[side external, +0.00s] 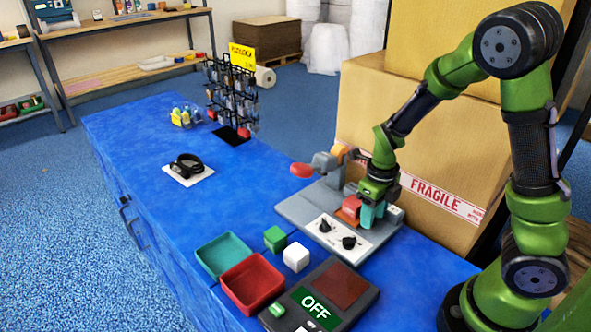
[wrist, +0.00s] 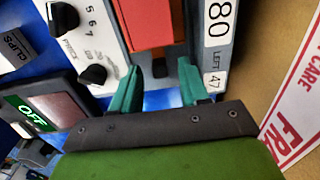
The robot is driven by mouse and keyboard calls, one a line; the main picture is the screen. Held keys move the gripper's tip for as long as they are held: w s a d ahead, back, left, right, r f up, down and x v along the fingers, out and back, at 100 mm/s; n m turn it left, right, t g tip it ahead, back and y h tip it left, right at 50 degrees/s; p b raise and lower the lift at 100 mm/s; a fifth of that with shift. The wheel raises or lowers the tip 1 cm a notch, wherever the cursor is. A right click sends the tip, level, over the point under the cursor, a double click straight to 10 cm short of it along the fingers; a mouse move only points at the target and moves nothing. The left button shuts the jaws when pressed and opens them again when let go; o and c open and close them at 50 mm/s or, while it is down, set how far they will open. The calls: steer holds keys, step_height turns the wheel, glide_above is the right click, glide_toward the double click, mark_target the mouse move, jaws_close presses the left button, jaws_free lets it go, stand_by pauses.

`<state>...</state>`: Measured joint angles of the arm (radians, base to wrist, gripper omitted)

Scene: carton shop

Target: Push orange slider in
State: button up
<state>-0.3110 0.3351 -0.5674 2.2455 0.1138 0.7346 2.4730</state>
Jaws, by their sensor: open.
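The orange slider (side external: 349,209) sits on a grey machine (side external: 298,209) with a white knob panel. In the wrist view the orange slider (wrist: 150,24) is a block at the top centre, beside the knob panel. My gripper (side external: 368,215) is low over the machine, close to the slider, and partly hides it in the side view. In the wrist view my gripper (wrist: 157,75) has its two teal fingers apart with nothing between them. The fingertips are near the slider's near edge; I cannot tell whether they touch it.
Black knobs (side external: 349,242) and a red-ended lever (side external: 302,170) are on the machine. A box labelled FRAGILE (side external: 440,195) stands close behind. A green block (side external: 275,238), a white cube (side external: 296,257), a red tray (side external: 250,283) and an OFF panel (side external: 316,304) lie in front.

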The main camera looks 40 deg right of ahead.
steer(key=shift+f, duration=0.5)
steer(key=shift+c, duration=0.2)
jaws_close()
